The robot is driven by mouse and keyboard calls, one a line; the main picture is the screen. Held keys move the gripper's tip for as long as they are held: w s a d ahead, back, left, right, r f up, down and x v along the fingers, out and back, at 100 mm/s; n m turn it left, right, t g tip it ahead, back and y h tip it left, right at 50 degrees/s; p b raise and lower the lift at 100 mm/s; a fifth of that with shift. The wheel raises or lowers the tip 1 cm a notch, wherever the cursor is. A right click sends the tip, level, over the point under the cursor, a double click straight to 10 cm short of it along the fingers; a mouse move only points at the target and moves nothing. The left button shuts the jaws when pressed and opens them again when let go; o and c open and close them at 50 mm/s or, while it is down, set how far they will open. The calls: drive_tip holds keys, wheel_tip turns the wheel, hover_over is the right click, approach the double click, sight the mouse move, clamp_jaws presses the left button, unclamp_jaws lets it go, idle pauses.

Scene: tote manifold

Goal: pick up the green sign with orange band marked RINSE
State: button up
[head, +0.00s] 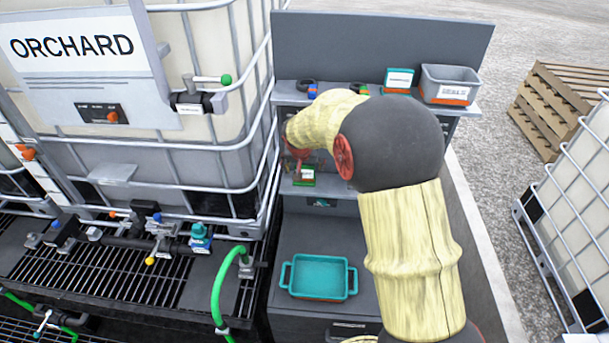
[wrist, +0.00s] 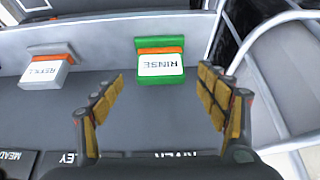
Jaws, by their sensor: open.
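The green sign with an orange band and a white face marked RINSE (wrist: 160,66) is in the wrist view, its lettering upside down. It stands on a grey shelf surface (wrist: 110,105). My gripper (wrist: 162,77) is open and empty, its two padded fingers spread to the left and right of the sign in the picture, apart from it. In the head view a small green sign (head: 304,177), seemingly the same one, sits on the shelf at the left end, just below my gripper (head: 298,152), which my arm partly hides.
A grey REFILL sign (wrist: 47,70) stands left of the RINSE sign in the wrist view. A metal cage bar (wrist: 245,45) is close on the right. In the head view, a grey bin (head: 449,85) and a teal sign (head: 398,79) are on the upper shelf; a teal tray (head: 318,296) lies below.

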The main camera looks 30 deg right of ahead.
sight(304, 169)
drive_tip(key=x, duration=0.4)
drive_tip(key=shift+w+d+f+p, duration=0.1)
drive_tip(key=shift+w+f+p, duration=0.05)
drive_tip(key=shift+f+p, duration=0.2)
drive_tip(key=shift+c, duration=0.2)
drive_tip(key=c, duration=1.1)
drive_tip(key=shift+c, duration=0.5)
